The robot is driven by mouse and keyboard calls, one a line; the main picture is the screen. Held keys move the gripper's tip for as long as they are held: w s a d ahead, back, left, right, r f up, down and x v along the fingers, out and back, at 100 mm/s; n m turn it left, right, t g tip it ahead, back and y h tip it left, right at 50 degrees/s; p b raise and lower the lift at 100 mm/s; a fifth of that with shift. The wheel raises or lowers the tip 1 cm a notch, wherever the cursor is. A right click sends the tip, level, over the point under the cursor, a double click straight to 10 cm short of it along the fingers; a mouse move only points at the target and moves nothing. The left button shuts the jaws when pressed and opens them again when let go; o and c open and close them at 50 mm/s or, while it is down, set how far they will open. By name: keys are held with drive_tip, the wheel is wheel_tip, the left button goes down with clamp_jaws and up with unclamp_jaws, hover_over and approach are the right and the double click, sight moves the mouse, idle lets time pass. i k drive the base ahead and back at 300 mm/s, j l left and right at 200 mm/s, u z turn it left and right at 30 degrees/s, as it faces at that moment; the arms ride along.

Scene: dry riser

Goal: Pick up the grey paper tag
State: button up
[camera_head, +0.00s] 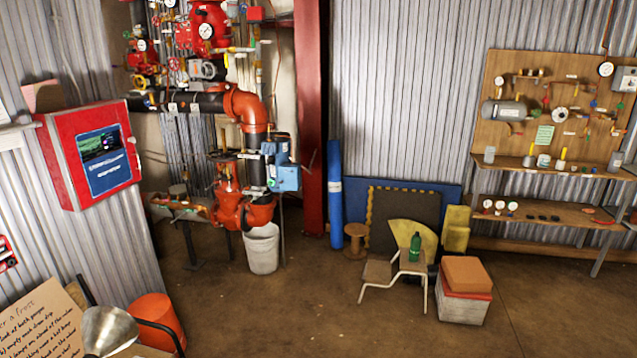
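I cannot pick out a grey paper tag anywhere in the head view. Small pale labels show on the pipework (195,104) and on the wooden pegboard (500,75), but they are too small to tell their colour or kind. My gripper is not in view.
A red cabinet (62,160) hangs on the left wall. A white bucket (262,250) stands under the red valves. A chair (378,272) with a green bottle (415,246) and a box (463,306) stand mid-right. Shelves (550,212) line the right.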

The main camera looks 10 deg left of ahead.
sight(171, 122)
drive_tip(key=i+j+u, duration=0.3)
drive_tip(key=i, duration=0.5)
drive_tip(key=i+j+u, duration=0.3)
drive_tip(key=i, duration=0.55)
drive_tip(key=i+l+u, duration=0.1)
drive_tip(key=i+u, duration=0.2)
drive_tip(key=i, duration=0.55)
drive_tip(key=i+l+u, duration=0.3)
drive_tip(key=i, duration=0.55)
drive_tip(key=i+j+z, duration=0.2)
drive_tip(key=i+j, duration=0.7)
drive_tip(key=i, duration=0.15)
drive_tip(key=i+j+z, duration=0.25)
drive_tip(key=i+j, duration=0.75)
drive_tip(key=j, duration=0.1)
